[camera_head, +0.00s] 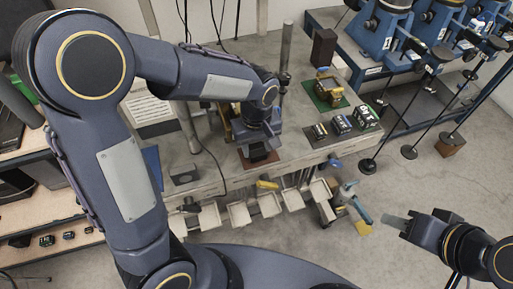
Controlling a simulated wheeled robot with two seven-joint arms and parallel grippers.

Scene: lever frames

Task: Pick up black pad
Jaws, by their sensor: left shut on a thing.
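My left gripper (257,146) reaches down over the grey bench (215,160) near its front edge, with the arm coming from the left. It is shut on a dark flat piece (262,157), which looks like the black pad. The pad shows just below the fingers, with a brownish surface around it, and the gripper hides part of it. I cannot tell whether the pad is touching the bench. My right gripper (400,222) is over the floor at the lower right, away from the bench. Its finger opening is not clear.
A green-based fixture (329,92) and several small dark boxes (341,124) stand on the bench to the right. A grey post (285,50) rises behind. Several pale bins (240,214) hang below the front edge. Blue machines (384,30) stand at the upper right.

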